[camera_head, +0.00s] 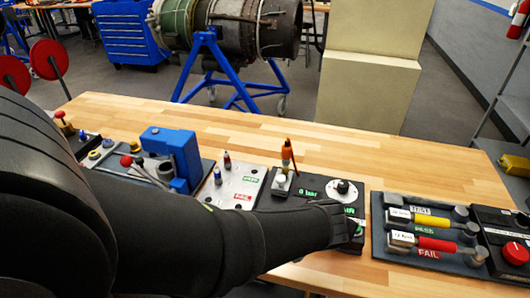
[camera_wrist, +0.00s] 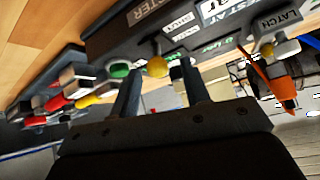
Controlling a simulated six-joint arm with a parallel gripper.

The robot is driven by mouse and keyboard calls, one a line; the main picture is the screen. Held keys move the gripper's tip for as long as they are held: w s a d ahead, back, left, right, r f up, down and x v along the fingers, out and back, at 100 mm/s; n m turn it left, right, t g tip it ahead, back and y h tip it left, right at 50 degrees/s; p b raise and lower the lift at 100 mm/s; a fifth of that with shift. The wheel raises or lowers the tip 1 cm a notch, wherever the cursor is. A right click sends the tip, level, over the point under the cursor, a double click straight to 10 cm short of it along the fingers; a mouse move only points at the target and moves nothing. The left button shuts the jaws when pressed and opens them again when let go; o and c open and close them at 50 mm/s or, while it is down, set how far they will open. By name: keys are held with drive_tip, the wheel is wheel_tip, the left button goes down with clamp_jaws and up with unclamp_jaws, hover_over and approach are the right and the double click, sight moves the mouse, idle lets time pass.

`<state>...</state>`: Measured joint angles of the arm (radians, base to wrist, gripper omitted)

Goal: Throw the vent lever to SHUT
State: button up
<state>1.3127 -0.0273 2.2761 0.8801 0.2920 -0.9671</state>
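A dark control box (camera_head: 262,218) with a green "0 bar" readout stands on the bench in the head view; it also fills the top of the wrist view (camera_wrist: 130,42). A short lever with a yellow ball knob (camera_wrist: 157,66) projects from its face in the wrist view, beside two small white labels whose words are hard to read. I take it for the vent lever. My gripper (camera_wrist: 159,72) is open, with one finger on each side of the knob in the picture. Contact cannot be told. In the head view my gripper (camera_head: 355,234) is at the box's right edge and hides the lever.
An orange-handled part (camera_wrist: 282,88) by the LATCH label stands right of my gripper in the wrist view; its orange handle (camera_head: 288,156) shows in the head view. A tray with yellow and red cylinders (camera_head: 436,243) lies right of the box. The bench behind is clear.

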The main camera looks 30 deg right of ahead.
drive_tip(key=v, duration=1.7)
drive_tip(key=shift+r, duration=0.15)
drive_tip(key=shift+s, duration=0.15)
idle(0.4)
drive_tip(key=x, duration=1.5)
idle(0.5)
drive_tip(key=shift+x, duration=1.25)
drive_tip(key=shift+r, duration=0.1)
idle(1.8)
drive_tip(key=shift+w+d+r+g+y, duration=0.1)
drive_tip(key=shift+w+d+g+y, duration=0.05)
drive_tip(key=shift+w+g+y, duration=0.3)
